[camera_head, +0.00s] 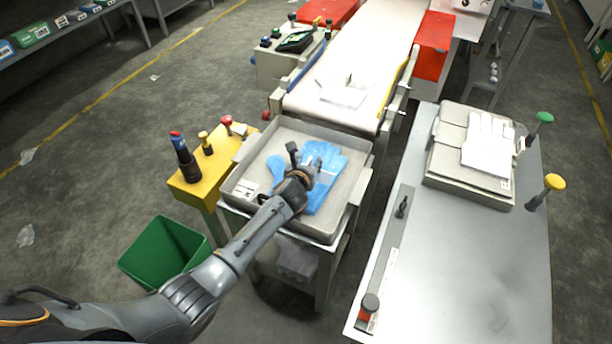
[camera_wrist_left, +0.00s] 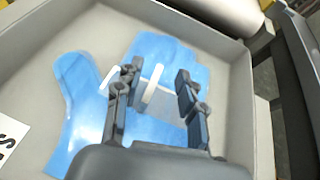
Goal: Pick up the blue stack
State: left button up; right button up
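The blue stack (camera_head: 325,158) looks like flat blue gloves with a white band, and lies in a grey tray (camera_head: 246,166). The blue stack also shows in the left wrist view (camera_wrist_left: 160,55). A narrower blue part (camera_wrist_left: 80,85) spreads to its left; I cannot tell if it is a separate glove. My left gripper (camera_head: 306,160) is over the stack and hides part of it. In the left wrist view its two fingers (camera_wrist_left: 158,82) are apart, with the white band showing between them. Contact with the stack cannot be told. My right gripper is not in view.
A conveyor (camera_head: 365,55) runs away behind the tray. A yellow box (camera_head: 203,175) with knobs stands left of it, and a green bin (camera_head: 165,252) stands on the floor. At right, a grey table (camera_head: 450,265) carries a tray with white gloves (camera_head: 488,145).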

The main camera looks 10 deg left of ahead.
aim_at(310, 157)
pick_arm(q)
jog(key=b+x, duration=0.1)
jog(key=x, duration=0.2)
jog(key=shift+w+a+f, duration=0.15)
jog(key=shift+w+f, duration=0.05)
jog(key=shift+f, duration=0.05)
jog(key=shift+r, duration=0.1)
grip_shut()
